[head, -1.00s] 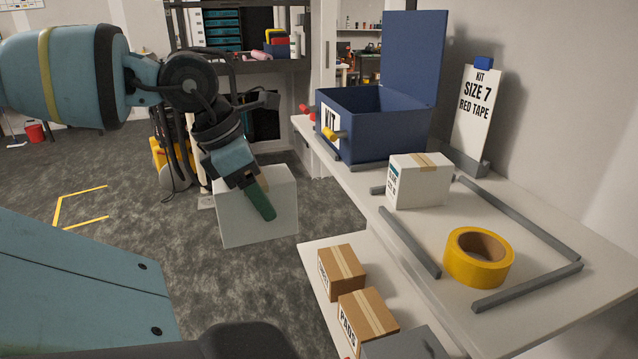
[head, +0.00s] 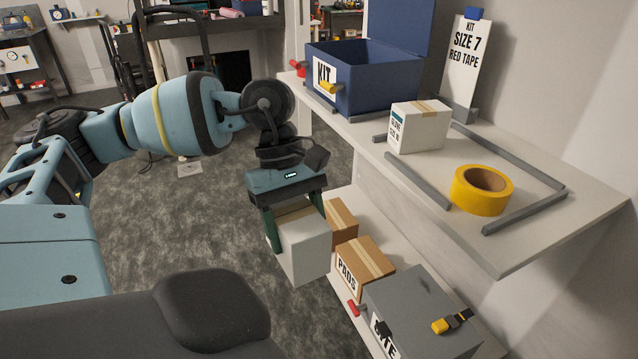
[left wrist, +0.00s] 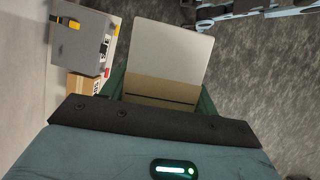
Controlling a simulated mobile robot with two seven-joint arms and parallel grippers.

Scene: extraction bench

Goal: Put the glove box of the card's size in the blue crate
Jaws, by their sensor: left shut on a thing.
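My left gripper (head: 298,230) is shut on a plain white box (head: 306,255) with a tan top strip. It holds the box upright in the air beside the lower shelf; the box also shows in the left wrist view (left wrist: 175,58). No label shows on its visible faces. The blue crate (head: 372,88) stands on the upper bench with its lid raised and a KIT label in front. The card (head: 464,60) behind reads KIT, SIZE 7, RED TAPE. Another white box (head: 420,128) on the bench has a size label too small to read surely. My right gripper is out of view.
A yellow tape roll (head: 482,190) lies among grey rails (head: 418,180) on the bench. On the lower shelf stand a brown PADS box (head: 364,265), another brown box (head: 341,216) and a grey case (head: 425,310). Open floor lies left of the shelf.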

